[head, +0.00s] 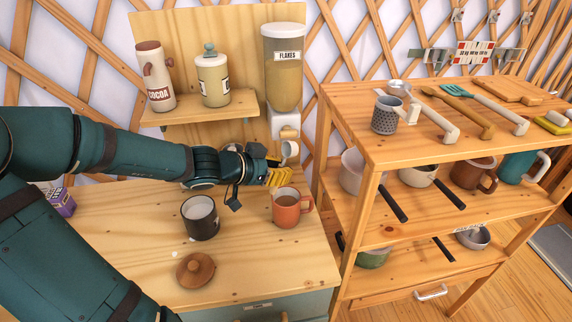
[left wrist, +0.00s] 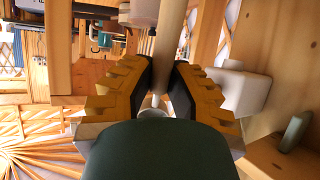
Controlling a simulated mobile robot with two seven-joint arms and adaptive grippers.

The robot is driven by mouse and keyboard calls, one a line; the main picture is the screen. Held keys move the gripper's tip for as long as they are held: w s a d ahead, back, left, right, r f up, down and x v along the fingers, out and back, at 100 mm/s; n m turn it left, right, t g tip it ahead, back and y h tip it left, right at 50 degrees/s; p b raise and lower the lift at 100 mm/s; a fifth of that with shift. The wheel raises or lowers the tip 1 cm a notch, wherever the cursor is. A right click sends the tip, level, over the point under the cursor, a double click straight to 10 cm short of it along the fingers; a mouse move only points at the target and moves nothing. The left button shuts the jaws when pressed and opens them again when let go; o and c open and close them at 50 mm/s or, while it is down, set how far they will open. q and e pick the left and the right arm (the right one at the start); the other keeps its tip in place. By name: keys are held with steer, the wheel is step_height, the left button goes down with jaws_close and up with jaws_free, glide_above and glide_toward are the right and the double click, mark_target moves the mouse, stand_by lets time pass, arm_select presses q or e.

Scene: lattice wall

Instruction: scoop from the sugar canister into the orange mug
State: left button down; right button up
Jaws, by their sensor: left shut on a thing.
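The orange mug (head: 286,212) stands on the counter with brown contents inside. My left gripper (head: 277,177) is above and just behind it, shut on a scoop. The scoop's pale handle (left wrist: 170,45) runs between the yellow fingers in the left wrist view. In the head view, the scoop's small pale bowl (head: 290,149) seems to be up beyond the fingers; I cannot tell its contents. An open dark canister (head: 201,220), seemingly the sugar canister, stands left of the mug; its label is not readable. A round wooden lid (head: 195,270) lies in front of it. My right gripper is out of view.
A small wall shelf (head: 205,108) holds a cocoa canister (head: 155,77) and a cream canister (head: 213,80). A flakes dispenser (head: 283,75) stands right of them. A wooden shelf unit (head: 350,145) with pots and mugs rises close on the right. The front counter is mostly clear.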

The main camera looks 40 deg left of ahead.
arm_select(q)
steer(key=shift+s+a+r+g+y+p, duration=0.2)
steer(key=shift+g+p, duration=0.35)
steer(key=shift+p, duration=0.65)
steer(key=shift+s+d+r+g+y+p, duration=0.15)
steer(key=shift+r+g+p, duration=0.3)
steer(key=shift+p, duration=0.7)
steer(key=shift+f, duration=0.2)
steer(key=shift+w+f+t+b, duration=0.15)
steer(key=shift+f+t+b, duration=0.25)
steer(key=shift+b, duration=1.6)
steer(key=shift+w+f+t+b, duration=0.15)
steer(key=shift+t+b, duration=0.35)
steer(key=shift+b, duration=1.35)
